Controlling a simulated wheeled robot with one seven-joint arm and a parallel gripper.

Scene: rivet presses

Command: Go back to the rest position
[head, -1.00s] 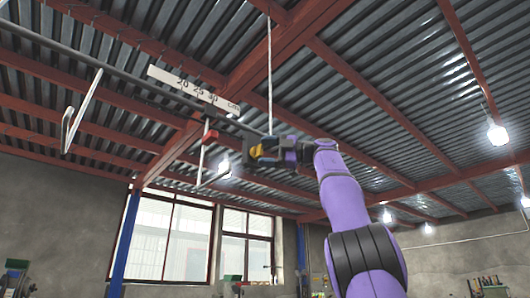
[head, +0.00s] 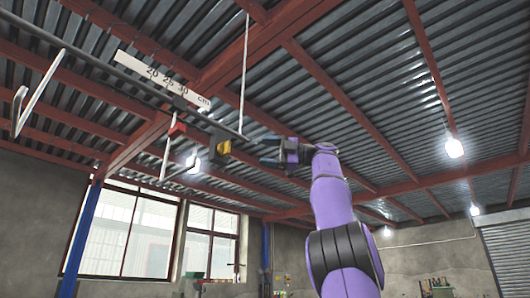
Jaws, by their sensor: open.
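My gripper (head: 266,151) is at the end of my raised purple arm, up near the ceiling. It is open and points left, with nothing seen between its fingers. A dark block with a yellow part (head: 221,146) sits near the right end of the overhead bar, just left of my fingertips. A gap shows between them in the picture.
The dark overhead bar (head: 100,62) carries a white ruler plate (head: 160,80), a red piece (head: 177,130) and white bent rods (head: 38,92). A thin rod (head: 244,75) hangs near its right end. The space right of my arm looks clear.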

